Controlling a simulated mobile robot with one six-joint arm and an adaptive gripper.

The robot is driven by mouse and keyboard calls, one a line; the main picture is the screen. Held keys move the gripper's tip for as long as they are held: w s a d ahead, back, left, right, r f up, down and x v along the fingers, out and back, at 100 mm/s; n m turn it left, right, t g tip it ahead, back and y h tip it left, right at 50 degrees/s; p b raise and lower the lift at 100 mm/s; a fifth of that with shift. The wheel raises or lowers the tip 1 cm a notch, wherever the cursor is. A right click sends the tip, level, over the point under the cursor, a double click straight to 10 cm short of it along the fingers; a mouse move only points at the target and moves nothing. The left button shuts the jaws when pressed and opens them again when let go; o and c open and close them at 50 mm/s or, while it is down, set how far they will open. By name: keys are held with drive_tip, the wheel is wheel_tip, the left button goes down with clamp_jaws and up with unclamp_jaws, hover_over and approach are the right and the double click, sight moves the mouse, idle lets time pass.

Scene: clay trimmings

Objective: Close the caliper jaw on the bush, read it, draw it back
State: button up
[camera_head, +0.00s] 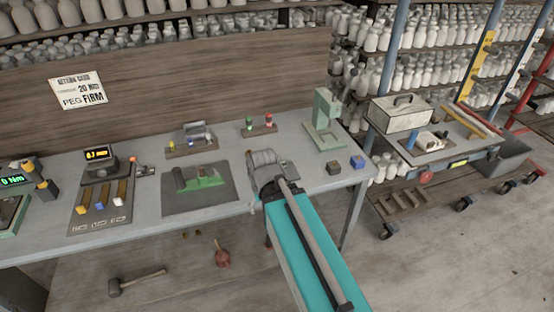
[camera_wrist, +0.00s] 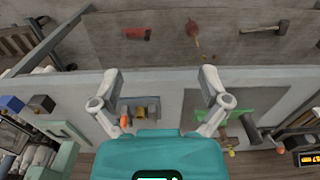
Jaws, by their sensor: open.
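My gripper (camera_head: 268,163) is over the bench between the dark mat and the green press. In the wrist view my gripper (camera_wrist: 160,82) has its two fingers wide apart, with nothing held. Between and below them is a small grey fixture (camera_wrist: 152,104) with a yellowish-brown piece (camera_wrist: 140,111) and an orange knob (camera_wrist: 125,121); this may be the caliper and bush, but I cannot tell for sure. The gripper largely hides that spot in the head view. I cannot make out the jaw's position or any contact with the bush.
A green fixture (camera_head: 205,182) stands on a dark mat (camera_head: 187,208). The green press (camera_head: 325,125) stands right, near a dark cube (camera_head: 333,168) and blue cube (camera_head: 357,162). A lit display (camera_head: 97,154) stands left. A mallet (camera_head: 138,282) lies below the bench.

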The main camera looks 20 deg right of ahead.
drive_tip(key=w+d+r+m+p, duration=0.1)
drive_tip(key=w+d+m, duration=0.5)
drive_tip(key=w+m, duration=0.6)
drive_tip(key=w+d+r+m+p, duration=0.1)
drive_tip(key=w+d+m, duration=0.5)
drive_tip(key=w+m, duration=0.7)
drive_tip(key=m, duration=0.5)
drive_tip(key=shift+w+r, duration=0.2)
drive_tip(key=shift+f, duration=0.1)
wheel_tip(320, 180, down, 10)
drive_tip(key=b, duration=1)
drive_tip(key=shift+f, duration=0.1)
drive_tip(key=c, duration=1.3)
